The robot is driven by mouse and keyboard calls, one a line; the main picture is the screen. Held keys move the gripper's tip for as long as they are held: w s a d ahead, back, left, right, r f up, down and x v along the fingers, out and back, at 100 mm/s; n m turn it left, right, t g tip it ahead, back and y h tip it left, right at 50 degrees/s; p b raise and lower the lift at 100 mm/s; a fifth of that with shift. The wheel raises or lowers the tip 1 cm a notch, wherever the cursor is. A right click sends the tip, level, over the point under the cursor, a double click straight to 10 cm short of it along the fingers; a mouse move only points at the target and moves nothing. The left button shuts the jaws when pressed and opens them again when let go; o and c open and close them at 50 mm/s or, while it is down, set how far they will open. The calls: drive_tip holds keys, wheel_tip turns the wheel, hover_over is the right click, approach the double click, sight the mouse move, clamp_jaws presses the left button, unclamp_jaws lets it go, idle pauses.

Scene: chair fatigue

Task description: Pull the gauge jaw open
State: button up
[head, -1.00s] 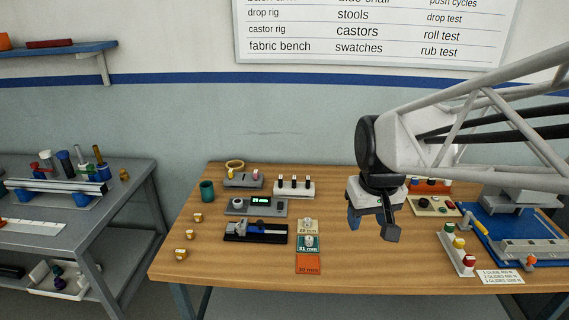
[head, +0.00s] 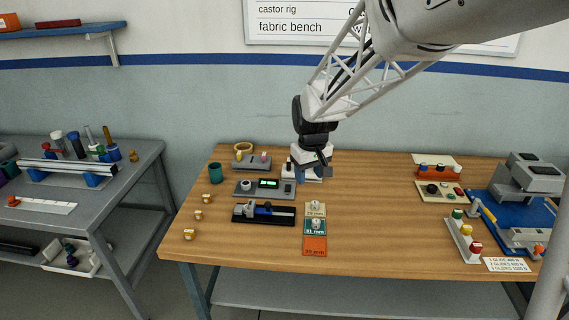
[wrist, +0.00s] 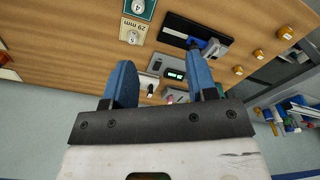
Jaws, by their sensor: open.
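The gauge (head: 264,213) is a black base with a grey fixed jaw at its left and a blue sliding part (head: 268,207) near its middle, lying on the wooden table. It also shows in the wrist view (wrist: 183,32), upper right of centre. My gripper (head: 312,176) is behind and to the right of the gauge, above the table and apart from it. In the wrist view its two blue fingers (wrist: 160,72) are spread with nothing between them. Whether the gauge's jaws touch is too small to tell.
A grey readout box (head: 265,188) with a green display sits just behind the gauge. A column of size cards (head: 315,228) lies right of it. Several small brass-coloured pieces (head: 190,234) stand at left. The table's middle right is clear. A blue fixture (head: 510,215) is at far right.

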sight(268, 203)
drive_tip(key=w+a+f+n, duration=0.1)
drive_tip(key=w+a+f, duration=0.2)
drive_tip(key=a+f, duration=0.1)
drive_tip(key=w+a+f+n, duration=0.1)
drive_tip(key=w+a+f, duration=0.2)
drive_tip(key=a+f, duration=0.1)
drive_tip(key=w+a+f, duration=0.4)
drive_tip(key=a, duration=0.1)
drive_tip(key=shift+w+a+f+n+g, duration=0.1)
drive_tip(key=shift+a+f+n+g, duration=0.2)
drive_tip(key=shift+n+g, duration=0.1)
drive_tip(key=shift+f, duration=0.1)
drive_tip(key=shift+f, duration=3.75)
clamp_jaws()
